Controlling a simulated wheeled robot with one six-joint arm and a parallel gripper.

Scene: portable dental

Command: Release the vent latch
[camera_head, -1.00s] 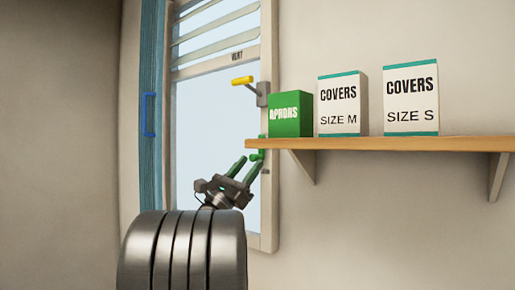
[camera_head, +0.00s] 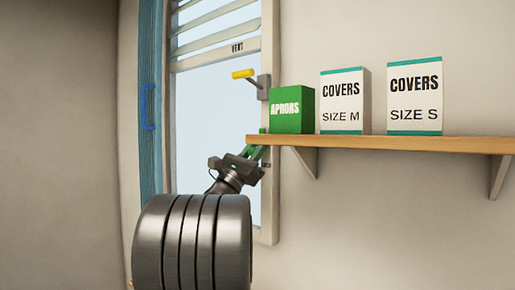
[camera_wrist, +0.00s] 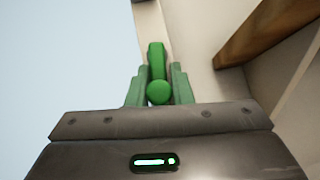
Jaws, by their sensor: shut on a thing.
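A green handle (camera_wrist: 157,58) with a round knob end sits on the window frame and lies between my fingers in the wrist view. My gripper (camera_wrist: 160,72) is shut on it, a green finger on each side. In the head view my gripper (camera_head: 259,148) is at the right side of the window frame (camera_head: 268,212), just below the left end of the shelf, and mostly hides the green handle. A yellow-gripped lever (camera_head: 243,74) on a grey mount is higher on the same frame, near the VENT label (camera_head: 237,47), clear of my gripper.
A wooden shelf (camera_head: 400,143) close above and right of my gripper holds a green APRONS box (camera_head: 292,110) and two COVERS boxes, size M (camera_head: 342,102) and size S (camera_head: 414,97). A blue handle (camera_head: 149,107) is at the left. Space before the glass is open.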

